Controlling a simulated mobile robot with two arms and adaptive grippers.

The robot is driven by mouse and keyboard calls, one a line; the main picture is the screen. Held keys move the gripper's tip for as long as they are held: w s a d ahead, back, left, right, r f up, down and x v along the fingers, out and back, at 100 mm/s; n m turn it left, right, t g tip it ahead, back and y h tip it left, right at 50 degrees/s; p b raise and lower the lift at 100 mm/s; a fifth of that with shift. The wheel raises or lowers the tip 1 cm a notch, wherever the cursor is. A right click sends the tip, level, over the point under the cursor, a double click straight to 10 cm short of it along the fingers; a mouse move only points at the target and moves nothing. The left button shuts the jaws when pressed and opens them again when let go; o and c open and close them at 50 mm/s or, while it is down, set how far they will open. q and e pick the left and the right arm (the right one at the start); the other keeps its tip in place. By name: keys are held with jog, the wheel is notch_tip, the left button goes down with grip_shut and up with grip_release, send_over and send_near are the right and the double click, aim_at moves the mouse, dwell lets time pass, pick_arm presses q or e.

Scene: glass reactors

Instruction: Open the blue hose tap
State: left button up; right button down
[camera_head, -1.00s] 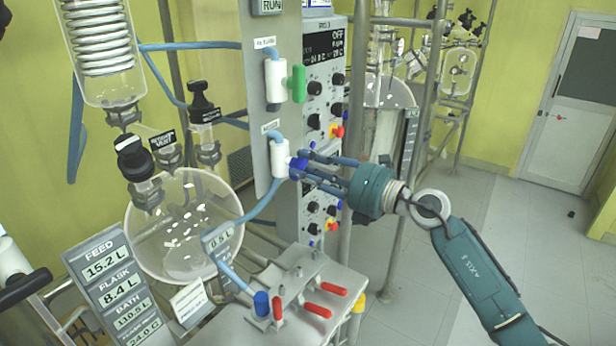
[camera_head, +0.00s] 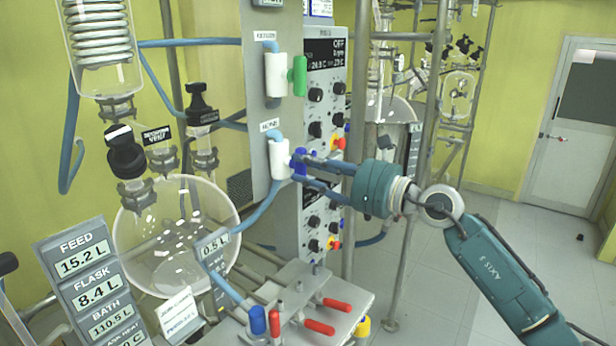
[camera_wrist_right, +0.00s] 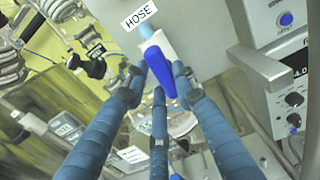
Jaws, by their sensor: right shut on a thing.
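The hose tap is a white valve body (camera_head: 280,159) with a blue handle (camera_head: 299,161), on a grey panel under a HOSE label. In the right wrist view the blue handle (camera_wrist_right: 160,69) points along the white body (camera_wrist_right: 154,45). My right gripper (camera_head: 304,170) reaches in from the right and is shut on the blue handle, its fingers on both sides of it. In the right wrist view its fingers (camera_wrist_right: 156,84) surround the handle. The fingers hide part of the handle in the head view. My left gripper is not in view.
A second white tap with a green handle (camera_head: 299,76) sits above on the same panel (camera_head: 258,110). A control box (camera_head: 324,105) with knobs stands just behind my fingers. A round glass vessel (camera_head: 160,235) is at left. Red-handled clamps (camera_head: 320,327) lie below.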

dwell(0.4)
jog(key=c, duration=1.4)
grip_release()
jog(key=v, duration=1.2)
